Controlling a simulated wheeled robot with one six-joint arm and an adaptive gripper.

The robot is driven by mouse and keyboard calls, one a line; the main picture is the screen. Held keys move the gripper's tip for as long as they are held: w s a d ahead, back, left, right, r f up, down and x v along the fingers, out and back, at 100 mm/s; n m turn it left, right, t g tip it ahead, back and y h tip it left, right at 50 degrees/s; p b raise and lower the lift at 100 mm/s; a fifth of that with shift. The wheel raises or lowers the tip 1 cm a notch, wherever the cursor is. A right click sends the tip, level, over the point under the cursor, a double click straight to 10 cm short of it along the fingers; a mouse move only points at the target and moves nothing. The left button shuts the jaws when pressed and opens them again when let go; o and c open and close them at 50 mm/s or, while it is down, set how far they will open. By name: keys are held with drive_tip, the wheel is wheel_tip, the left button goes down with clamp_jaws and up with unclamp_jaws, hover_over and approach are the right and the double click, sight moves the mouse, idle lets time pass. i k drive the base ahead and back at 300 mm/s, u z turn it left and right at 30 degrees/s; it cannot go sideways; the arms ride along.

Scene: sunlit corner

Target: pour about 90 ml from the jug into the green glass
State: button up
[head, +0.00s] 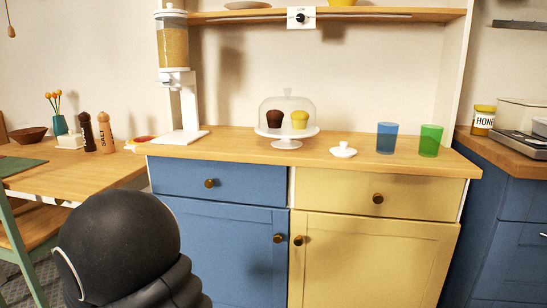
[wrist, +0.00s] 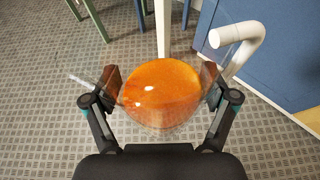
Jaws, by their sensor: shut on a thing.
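The jug (wrist: 162,82) is clear and holds orange liquid. In the wrist view it sits between the two fingers of my gripper (wrist: 160,92), which is shut on it. A clear part of the jug sticks out to the left. The patterned floor shows below and around it. The green glass (head: 430,141) stands upright near the right end of the wooden counter and looks empty. The jug and my gripper do not show in the head view, where a dark rounded part of my arm fills the lower left.
A blue glass (head: 387,138) stands close left of the green one. A white lid (head: 343,150) and a domed cake stand (head: 287,133) with two muffins are further left. A dispenser (head: 173,50) stands at the counter's left end.

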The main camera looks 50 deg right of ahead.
sight(431, 135)
drive_tip(key=u, duration=1.15)
drive_tip(key=i, duration=1.4)
drive_tip(key=z, duration=4.5)
drive_tip(key=i, duration=0.55)
